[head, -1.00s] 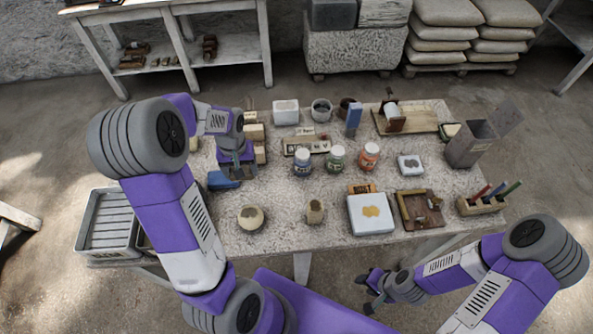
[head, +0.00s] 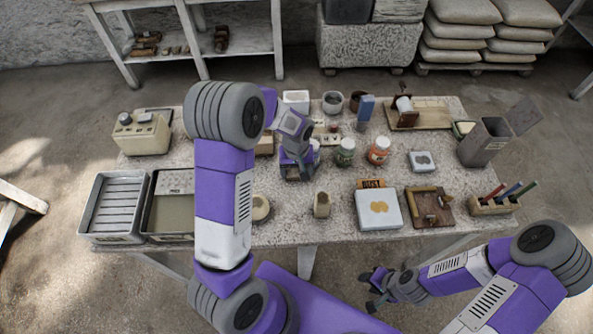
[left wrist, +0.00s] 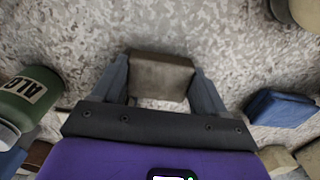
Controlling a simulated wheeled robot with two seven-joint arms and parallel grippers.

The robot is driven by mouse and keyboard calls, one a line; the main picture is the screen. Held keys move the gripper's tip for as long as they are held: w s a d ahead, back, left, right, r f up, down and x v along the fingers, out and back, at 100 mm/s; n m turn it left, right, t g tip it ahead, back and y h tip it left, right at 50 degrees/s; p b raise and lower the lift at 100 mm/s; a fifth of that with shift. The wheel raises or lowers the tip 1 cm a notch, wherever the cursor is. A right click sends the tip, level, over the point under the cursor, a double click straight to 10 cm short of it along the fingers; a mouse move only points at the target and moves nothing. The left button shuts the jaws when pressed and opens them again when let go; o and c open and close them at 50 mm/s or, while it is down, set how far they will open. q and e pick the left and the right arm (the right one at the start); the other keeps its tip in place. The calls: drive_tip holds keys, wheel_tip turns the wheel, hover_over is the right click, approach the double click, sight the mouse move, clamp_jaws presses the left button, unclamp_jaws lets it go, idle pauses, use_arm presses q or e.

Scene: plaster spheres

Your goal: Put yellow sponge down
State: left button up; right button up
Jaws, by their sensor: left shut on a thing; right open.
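My left gripper (head: 297,176) is over the middle of the table (head: 290,215), beside the jars. In the left wrist view my left gripper (left wrist: 162,90) is shut on a dull yellow-brown block, the yellow sponge (left wrist: 161,76), held between both fingers. The speckled tabletop shows behind it; I cannot tell whether the sponge touches it. In the head view the gripper mostly hides the sponge. My right gripper (head: 371,290) is open and empty, off the table's front edge.
A plaster sphere (head: 260,207) and a small tan pot (head: 322,204) are nearer the front. Trays (head: 113,238) stand at left.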

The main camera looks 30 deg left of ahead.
sight(296, 172)
use_arm(q)
drive_tip(key=shift+f, duration=0.15)
drive_tip(key=o, duration=0.9)
drive_tip(key=shift+o, duration=0.2)
drive_tip(key=shift+r, duration=0.2)
wheel_tip(296, 172, up, 12)
drive_tip(key=p, duration=0.2)
drive_tip(key=shift+p, duration=0.35)
